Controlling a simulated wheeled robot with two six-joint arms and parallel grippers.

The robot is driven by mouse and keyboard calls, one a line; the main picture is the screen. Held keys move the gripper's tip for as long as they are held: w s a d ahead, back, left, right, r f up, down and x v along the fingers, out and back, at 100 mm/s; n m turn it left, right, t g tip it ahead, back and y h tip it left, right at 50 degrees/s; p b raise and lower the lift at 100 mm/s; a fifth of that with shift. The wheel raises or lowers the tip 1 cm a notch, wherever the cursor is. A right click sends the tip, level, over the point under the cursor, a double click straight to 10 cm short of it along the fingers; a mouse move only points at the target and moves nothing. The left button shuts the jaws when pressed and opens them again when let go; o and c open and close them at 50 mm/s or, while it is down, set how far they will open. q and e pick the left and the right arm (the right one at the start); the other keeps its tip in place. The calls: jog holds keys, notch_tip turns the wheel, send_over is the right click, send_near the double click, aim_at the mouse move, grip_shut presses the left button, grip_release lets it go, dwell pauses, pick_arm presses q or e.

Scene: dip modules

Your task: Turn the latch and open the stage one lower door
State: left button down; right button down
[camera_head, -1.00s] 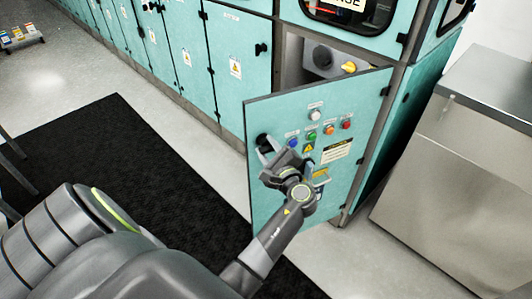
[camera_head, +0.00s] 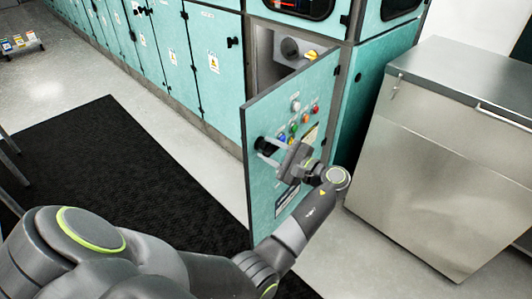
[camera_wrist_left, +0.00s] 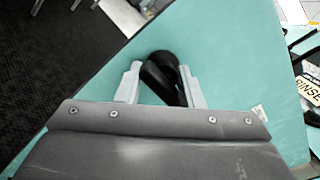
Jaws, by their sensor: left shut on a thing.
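The stage one lower door (camera_head: 290,130) is a teal panel with coloured buttons and labels, and it stands swung well open on its right-side hinge. Its black latch (camera_head: 262,145) is near the left, free edge. My left gripper (camera_head: 266,150) is shut on the latch. The left wrist view shows the two pale fingers (camera_wrist_left: 160,88) on either side of the black latch (camera_wrist_left: 162,72), against the teal door (camera_wrist_left: 225,55). My gripper and wrist hide part of the door's lower front. My right gripper is in neither view.
The cabinet opening (camera_head: 268,62) shows behind the door, with a grey part and a yellow knob (camera_head: 310,55) inside. A metal cabinet (camera_head: 430,160) stands to the right. A black mat (camera_head: 120,170) lies on the floor to the left.

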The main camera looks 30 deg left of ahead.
pick_arm(q)
jog(key=shift+w+d+r, duration=0.1)
jog(key=shift+w+r, duration=0.05)
jog(key=shift+r, duration=0.25)
jog(key=c, duration=1.2)
grip_release()
jog(key=shift+o, duration=0.5)
jog(key=shift+w+f, duration=0.1)
jog(key=shift+w, duration=0.05)
jog(key=shift+f, duration=0.1)
